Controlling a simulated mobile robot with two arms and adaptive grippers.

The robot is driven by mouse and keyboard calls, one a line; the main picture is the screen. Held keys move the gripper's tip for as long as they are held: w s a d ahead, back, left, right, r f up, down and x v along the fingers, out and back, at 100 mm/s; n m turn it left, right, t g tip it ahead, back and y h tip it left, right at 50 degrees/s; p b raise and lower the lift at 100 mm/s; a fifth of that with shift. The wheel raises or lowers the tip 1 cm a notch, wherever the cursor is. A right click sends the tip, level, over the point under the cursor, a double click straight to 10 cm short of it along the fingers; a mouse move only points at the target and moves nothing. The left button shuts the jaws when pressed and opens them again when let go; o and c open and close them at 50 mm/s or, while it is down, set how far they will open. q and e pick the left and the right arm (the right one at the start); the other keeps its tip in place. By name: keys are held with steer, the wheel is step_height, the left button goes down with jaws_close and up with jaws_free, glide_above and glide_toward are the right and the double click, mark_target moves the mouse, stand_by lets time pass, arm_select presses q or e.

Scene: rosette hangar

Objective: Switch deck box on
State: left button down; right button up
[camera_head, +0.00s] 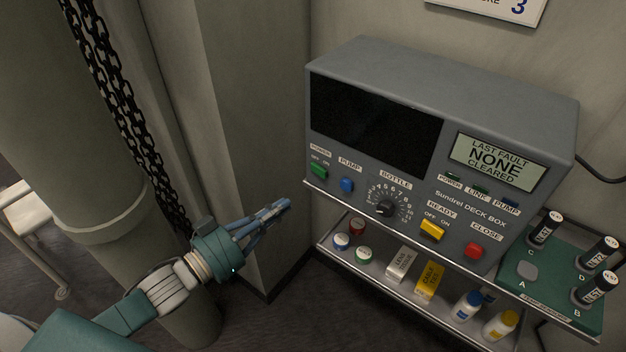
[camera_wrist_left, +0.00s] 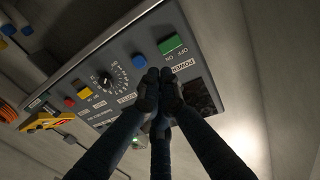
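The grey deck box (camera_head: 480,110) sits on a shelf against the wall, its large screen (camera_head: 372,125) dark. Its green POWER switch (camera_head: 319,170) is at the left of the front panel, marked OFF and ON; it also shows in the left wrist view (camera_wrist_left: 171,44). The blue PUMP button (camera_head: 347,185) is just right of it. My left gripper (camera_head: 287,204) is left of the box, below and short of the switch. Its fingertips (camera_wrist_left: 158,76) are together with nothing seen between them, and they appear below the switch in the wrist view. My right gripper is not seen.
The panel also has a bottle dial (camera_head: 385,208), a yellow READY switch (camera_head: 432,230) and a red CLOSE button (camera_head: 474,250). Small jars, boxes and bottles stand on the lower shelf (camera_head: 385,270). A green tray (camera_head: 548,293) with black cylinders is at right. A chain (camera_head: 125,130) hangs at left.

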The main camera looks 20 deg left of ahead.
mark_target(324, 176)
arm_select(q)
steer(key=p+x, duration=0.2)
steer(key=x, duration=0.8)
steer(key=shift+w+r, duration=0.1)
steer(key=shift+w, duration=0.05)
steer(key=shift+w+d+p, duration=0.2)
steer(key=shift+w+p, duration=0.1)
steer(key=shift+w+d, duration=0.2)
steer(key=shift+w, duration=0.05)
steer(key=shift+d+r+p, duration=0.25)
steer(key=shift+p, duration=0.3)
steer(key=shift+f, duration=0.1)
steer(key=shift+d, duration=0.1)
